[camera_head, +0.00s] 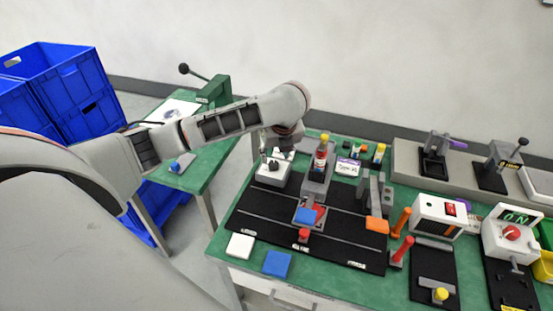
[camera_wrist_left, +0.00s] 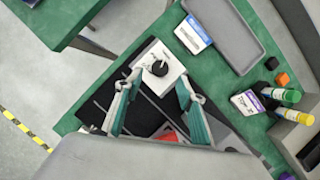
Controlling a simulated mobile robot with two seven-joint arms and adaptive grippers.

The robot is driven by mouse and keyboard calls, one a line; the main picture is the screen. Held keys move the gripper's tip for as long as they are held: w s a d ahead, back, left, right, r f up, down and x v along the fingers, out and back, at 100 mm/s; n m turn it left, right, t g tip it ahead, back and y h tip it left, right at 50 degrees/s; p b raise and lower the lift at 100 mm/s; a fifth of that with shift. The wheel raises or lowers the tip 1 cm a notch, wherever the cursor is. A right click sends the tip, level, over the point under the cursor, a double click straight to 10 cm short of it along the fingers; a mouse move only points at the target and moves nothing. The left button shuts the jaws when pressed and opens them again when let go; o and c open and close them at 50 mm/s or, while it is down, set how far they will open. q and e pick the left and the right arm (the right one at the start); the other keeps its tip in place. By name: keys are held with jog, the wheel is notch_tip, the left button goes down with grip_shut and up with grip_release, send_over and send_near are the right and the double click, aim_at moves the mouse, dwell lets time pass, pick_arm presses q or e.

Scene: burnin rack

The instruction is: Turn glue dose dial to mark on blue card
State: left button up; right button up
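The glue dose dial is a black knob (camera_head: 273,166) on a white box at the left back of the black work mat. In the left wrist view the knob (camera_wrist_left: 159,68) shows with its white box (camera_wrist_left: 165,80). My left gripper (camera_head: 277,154) is above the box. In the left wrist view my left gripper (camera_wrist_left: 160,85) is open, its two fingers apart on either side of the box, with nothing held. A white card with a blue band (camera_wrist_left: 193,34) lies beyond the box; its mark is too small to read. My right gripper is not in view.
A grey tray (camera_wrist_left: 236,48) lies beside the card. A glue bottle (camera_head: 321,158) stands on a grey fixture right of the dial. A purple-and-white card (camera_head: 348,167) and small bottles are farther right. White (camera_head: 240,246) and blue (camera_head: 277,263) squares lie at the front edge.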

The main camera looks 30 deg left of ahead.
aim_at(274, 163)
pick_arm(q)
jog(key=shift+x, duration=2.75)
jog(key=c, duration=1.1)
